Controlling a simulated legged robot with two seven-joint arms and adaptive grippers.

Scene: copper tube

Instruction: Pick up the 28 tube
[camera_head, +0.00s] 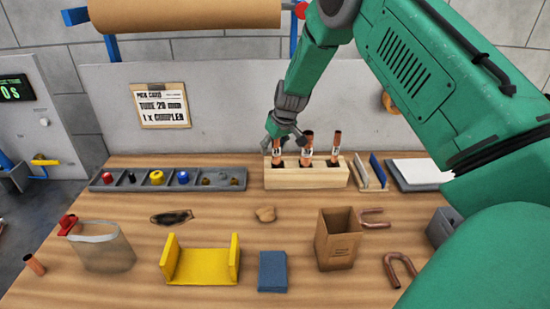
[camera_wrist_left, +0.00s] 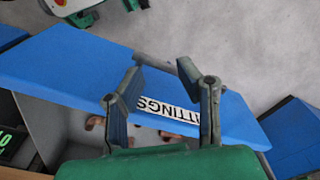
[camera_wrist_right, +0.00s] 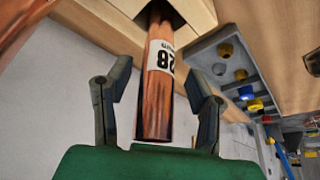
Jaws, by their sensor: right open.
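The copper tube labelled 28 (camera_wrist_right: 158,85) stands in the light wooden rack (camera_head: 320,177). In the head view, the 28 tube (camera_head: 277,158) is at the rack's left end. My right gripper (camera_head: 284,137) is at its upper part. In the right wrist view the 28 tube lies between the open fingers of my right gripper (camera_wrist_right: 158,90), with a gap on each side. Two other tubes (camera_head: 308,142) (camera_head: 335,148) stand to its right, their labels too small to read. My left gripper (camera_wrist_left: 163,75) is open and empty, outside the head view, near a blue panel marked FITTINGS (camera_wrist_left: 150,90).
Left of the rack is a grey fittings tray (camera_head: 215,186). Right of it are an upright divider holder (camera_head: 370,172) and a grey tray (camera_head: 415,185). A cardboard box (camera_head: 338,240), yellow bracket (camera_head: 200,268) and blue block (camera_head: 272,272) stand nearer. A card (camera_head: 160,105) reads TUBE 28.

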